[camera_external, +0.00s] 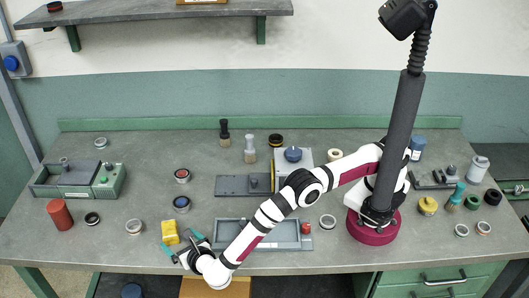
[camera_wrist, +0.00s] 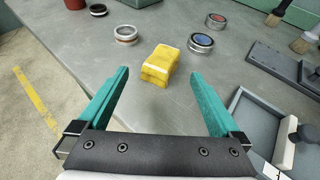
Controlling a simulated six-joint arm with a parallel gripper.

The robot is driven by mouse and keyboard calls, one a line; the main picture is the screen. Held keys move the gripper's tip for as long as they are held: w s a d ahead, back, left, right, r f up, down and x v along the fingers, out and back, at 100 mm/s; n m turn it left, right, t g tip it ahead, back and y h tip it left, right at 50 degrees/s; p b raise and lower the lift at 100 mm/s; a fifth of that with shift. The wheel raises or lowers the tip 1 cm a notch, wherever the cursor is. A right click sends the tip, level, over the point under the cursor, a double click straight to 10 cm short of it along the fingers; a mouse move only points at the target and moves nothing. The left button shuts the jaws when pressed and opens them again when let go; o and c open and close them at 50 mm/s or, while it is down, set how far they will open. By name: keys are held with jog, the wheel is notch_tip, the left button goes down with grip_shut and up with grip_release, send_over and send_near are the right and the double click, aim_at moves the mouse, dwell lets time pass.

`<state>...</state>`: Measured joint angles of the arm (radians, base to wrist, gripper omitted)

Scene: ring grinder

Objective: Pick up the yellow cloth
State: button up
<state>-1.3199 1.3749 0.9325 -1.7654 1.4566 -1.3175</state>
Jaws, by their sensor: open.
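The yellow cloth (camera_external: 170,232) is a small folded block lying on the grey workbench near its front edge, left of centre. In the wrist view the cloth (camera_wrist: 160,65) lies ahead of my gripper, roughly midway between the lines of the two fingers and beyond their tips. My gripper (camera_external: 182,246) is low over the bench just to the right of and in front of the cloth. In the wrist view my gripper (camera_wrist: 160,78) has its two teal fingers wide apart with nothing between them. The cloth is fully visible there and does not appear touched.
A ring (camera_wrist: 126,34) lies left of the cloth and a blue-centred ring (camera_wrist: 201,42) right of it. A grey tray (camera_external: 262,246) lies under my arm. A red cylinder (camera_external: 60,214) and a green-grey machine (camera_external: 78,181) stand at the left. Bench around the cloth is bare.

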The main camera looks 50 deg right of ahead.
aim_at(172, 226)
jog(key=x, duration=0.8)
jog(key=shift+d+r, duration=0.2)
jog(key=c, duration=1.3)
